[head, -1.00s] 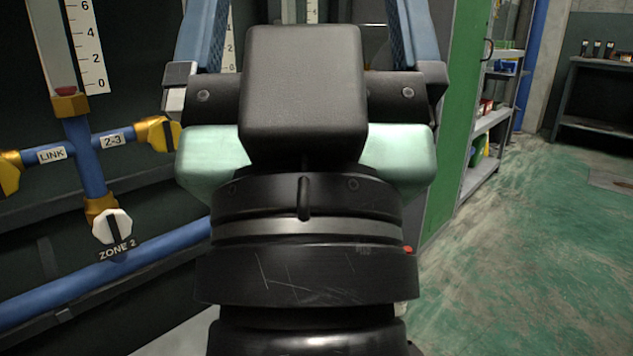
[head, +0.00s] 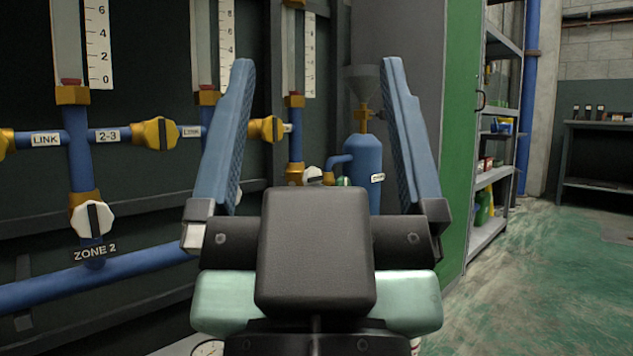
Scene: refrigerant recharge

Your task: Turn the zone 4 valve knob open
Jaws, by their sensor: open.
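My gripper (head: 317,68) is open and empty, its two blue fingers pointing up and away from me towards the back of the panel. Between the fingers, a white knob (head: 313,175) shows at the foot of the third gauge column, just above my gripper's body. It is small and partly hidden, and no zone label on it can be read, so I cannot confirm it is zone 4. The zone 2 knob (head: 91,218), white with a dark bar, is at the left. The knob under the middle column is mostly hidden behind my left finger.
Yellow valve handles (head: 160,134) sit on the blue pipes between the columns. A blue cylinder (head: 362,168) with a funnel (head: 366,84) on top stands between the fingers, near the right one. A green door edge (head: 462,130) and shelves are at the right, with open floor (head: 545,260) beyond.

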